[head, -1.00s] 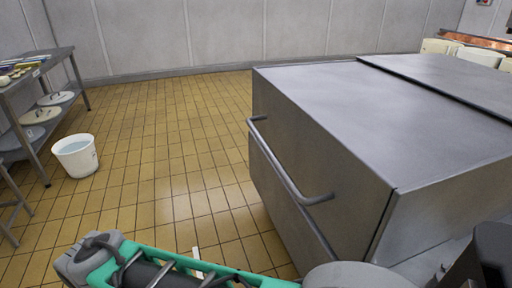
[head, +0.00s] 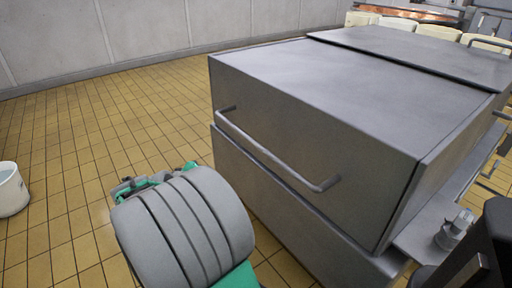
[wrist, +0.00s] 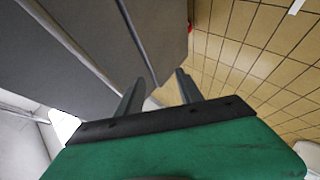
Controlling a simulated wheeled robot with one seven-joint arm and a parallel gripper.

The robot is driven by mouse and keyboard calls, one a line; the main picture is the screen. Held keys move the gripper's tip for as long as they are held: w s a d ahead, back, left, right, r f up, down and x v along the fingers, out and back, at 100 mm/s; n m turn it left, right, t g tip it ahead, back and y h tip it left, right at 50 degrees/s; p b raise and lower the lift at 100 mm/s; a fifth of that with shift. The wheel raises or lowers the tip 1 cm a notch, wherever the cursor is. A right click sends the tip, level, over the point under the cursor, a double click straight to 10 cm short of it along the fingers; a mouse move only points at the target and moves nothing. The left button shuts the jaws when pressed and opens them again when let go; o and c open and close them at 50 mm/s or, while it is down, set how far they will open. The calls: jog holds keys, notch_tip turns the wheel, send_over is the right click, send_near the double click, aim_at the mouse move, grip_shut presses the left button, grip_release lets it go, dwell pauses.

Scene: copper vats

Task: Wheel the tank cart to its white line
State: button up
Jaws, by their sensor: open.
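The tank cart (head: 310,140) is a large grey metal box with a lidded top, filling the right half of the head view. Its bar handle (head: 275,160) runs across the near face. In the wrist view the grey cart body (wrist: 165,30) fills the upper left. My gripper (wrist: 159,78) is open, its two dark fingers pointing towards the lower edge of the cart face, with nothing seen between them. A short white strip (wrist: 296,6), perhaps the white line, lies on the floor at the wrist view's top right.
A white bucket (head: 10,190) stands at the left edge of the head view. The yellow tiled floor (head: 90,135) left of the cart is clear back to the grey wall (head: 150,30). Cream containers (head: 440,32) stand behind the cart.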

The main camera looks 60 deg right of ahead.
aim_at(254, 146)
jog(key=s+d+r+g+h, duration=0.1)
jog(key=s+d, duration=0.2)
jog(key=d, duration=0.3)
jog(key=s+d+r+g+h+b, duration=0.1)
jog(key=s+d+h, duration=0.1)
jog(key=d, duration=0.5)
jog(key=s+d+r+n+g+h+b, duration=0.1)
jog(key=s+d+h, duration=0.1)
jog(key=s+d, duration=0.2)
jog(key=shift+d, duration=1.25)
grip_shut()
jog(key=shift+w+a, duration=0.1)
